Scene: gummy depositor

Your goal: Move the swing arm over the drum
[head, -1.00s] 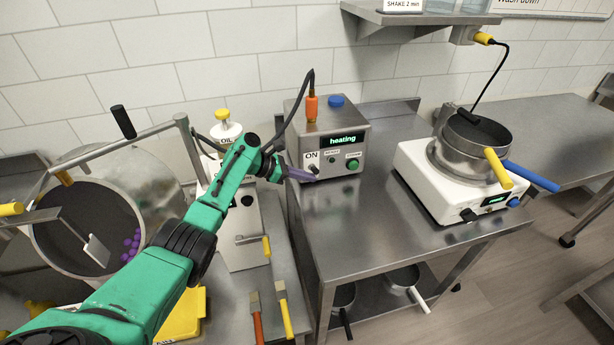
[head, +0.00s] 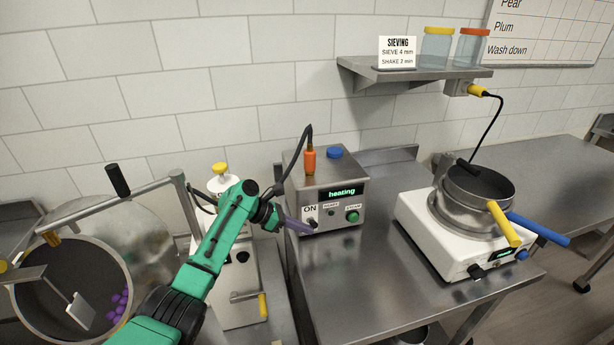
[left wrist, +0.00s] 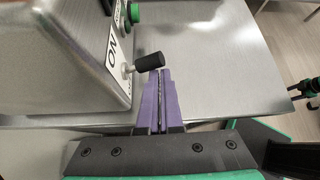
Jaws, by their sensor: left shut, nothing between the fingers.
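The drum (head: 22,325) is an open, tilted steel bowl at the lower left of the head view, with several purple gummies (head: 118,305) inside. What looks like the swing arm (head: 130,192) is a grey bar with an upright black handle (head: 117,180), running from a post behind the drum; whether it lies over the drum opening I cannot tell. My left gripper (head: 310,231) has purple fingers, which are shut and empty. In the left wrist view its tips (left wrist: 160,73) are beside the black-capped lever (left wrist: 149,62) by the ON label; contact is unclear. My right gripper is out of view.
The steel control box (head: 327,190) shows "heating" and has a green knob and an orange plug. A white machine (head: 429,235) carries a sieve pan (head: 480,190) with yellow and blue handles. A wall shelf (head: 415,73) holds jars. The steel table (head: 370,270) between is clear.

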